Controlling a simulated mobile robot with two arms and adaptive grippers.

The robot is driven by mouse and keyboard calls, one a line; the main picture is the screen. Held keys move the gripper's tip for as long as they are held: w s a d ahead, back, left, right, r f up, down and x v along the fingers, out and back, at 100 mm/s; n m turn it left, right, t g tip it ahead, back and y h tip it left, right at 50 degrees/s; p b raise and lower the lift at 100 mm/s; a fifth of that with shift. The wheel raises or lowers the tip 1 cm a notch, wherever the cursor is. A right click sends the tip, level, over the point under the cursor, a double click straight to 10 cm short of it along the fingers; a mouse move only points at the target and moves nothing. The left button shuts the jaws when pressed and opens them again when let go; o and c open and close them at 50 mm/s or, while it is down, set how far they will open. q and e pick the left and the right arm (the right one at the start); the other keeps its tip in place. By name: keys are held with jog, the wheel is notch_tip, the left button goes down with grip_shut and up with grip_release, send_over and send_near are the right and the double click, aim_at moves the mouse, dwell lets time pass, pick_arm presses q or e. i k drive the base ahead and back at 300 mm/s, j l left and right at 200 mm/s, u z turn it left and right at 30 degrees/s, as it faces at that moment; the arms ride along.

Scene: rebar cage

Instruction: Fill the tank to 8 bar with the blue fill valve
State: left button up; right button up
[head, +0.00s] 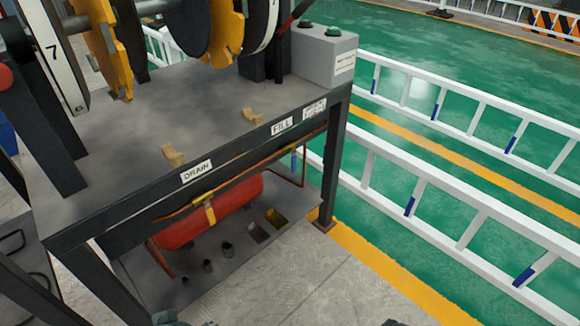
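The red tank (222,208) lies on its side on the lower shelf, under the bench top. A plate reading FILL (281,126) is on the bench's front edge, right of a plate reading DRAIN (196,171). A small blue part (294,161) shows below the FILL plate by the copper-coloured pipe; it may be the fill valve handle, too small to tell its position. I see no readable pressure gauge. Small dark pieces at the bottom edge, left (165,317) and right (394,322), may be tips of my left and right grippers; their openings are hidden.
A yellow part (210,210) sits by the tank. White ladder-like rails (470,190) lie right. Grey floor in front is clear.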

aim_at(294, 157)
jog(key=i+l+u, duration=0.25)
jog(key=i+l, duration=0.25)
jog(key=i+l+u, duration=0.25)
jog(key=i+l, duration=0.4)
